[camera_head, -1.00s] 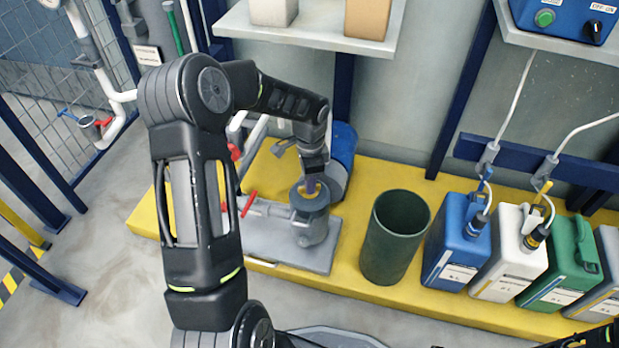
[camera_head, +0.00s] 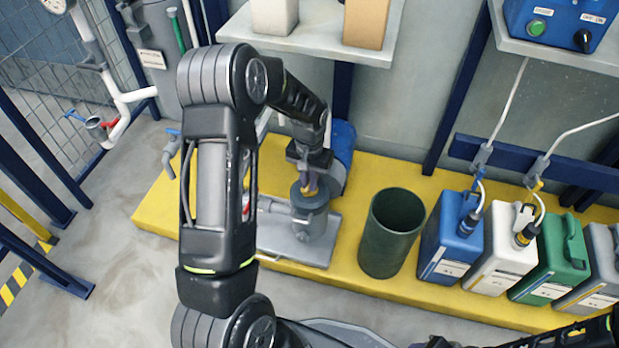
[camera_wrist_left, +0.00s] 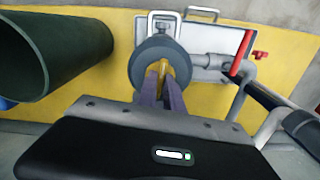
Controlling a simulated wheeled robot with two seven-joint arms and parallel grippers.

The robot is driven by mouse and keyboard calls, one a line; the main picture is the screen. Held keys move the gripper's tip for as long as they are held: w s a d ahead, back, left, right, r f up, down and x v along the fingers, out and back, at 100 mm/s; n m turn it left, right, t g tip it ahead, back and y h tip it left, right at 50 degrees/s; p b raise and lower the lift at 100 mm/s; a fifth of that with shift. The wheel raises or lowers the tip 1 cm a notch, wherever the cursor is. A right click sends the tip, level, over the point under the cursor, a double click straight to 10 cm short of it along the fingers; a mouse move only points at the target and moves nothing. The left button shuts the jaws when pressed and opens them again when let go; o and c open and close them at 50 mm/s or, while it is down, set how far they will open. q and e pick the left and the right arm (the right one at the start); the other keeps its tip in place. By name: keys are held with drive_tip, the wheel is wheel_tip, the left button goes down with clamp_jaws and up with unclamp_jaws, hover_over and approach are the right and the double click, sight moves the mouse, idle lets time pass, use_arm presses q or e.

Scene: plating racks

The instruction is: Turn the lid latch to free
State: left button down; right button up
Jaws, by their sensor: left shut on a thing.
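The lid latch is a small yellow piece (camera_wrist_left: 181,70) on top of a round dark grey lid (camera_wrist_left: 143,62). The lid caps a grey housing (camera_head: 311,222) on a grey base plate (camera_head: 290,250). My left gripper (camera_head: 307,188) reaches down onto the lid from above. In the left wrist view its purple-grey fingers (camera_wrist_left: 163,88) are shut on the yellow latch and hide part of it. Only a dark piece of my right arm shows at the bottom right of the head view; its fingers cannot be made out.
A dark green open bin (camera_head: 390,235) stands close to the right of the housing. Blue (camera_head: 449,245), white, green and grey canisters line up beyond it on the yellow platform (camera_head: 165,205). A shelf (camera_head: 330,38) overhangs behind. A red-handled pipe (camera_wrist_left: 237,67) is beside the housing.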

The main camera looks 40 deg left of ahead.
use_arm(q)
drive_tip(key=shift+n, duration=0.8)
drive_tip(key=c, duration=1.5)
unclamp_jaws()
drive_tip(key=shift+p, duration=0.3)
wheel_tip(320, 180, up, 7)
drive_tip(key=shift+f+p, duration=0.2)
drive_tip(key=shift+p, duration=1.05)
drive_tip(key=shift+r, duration=0.65)
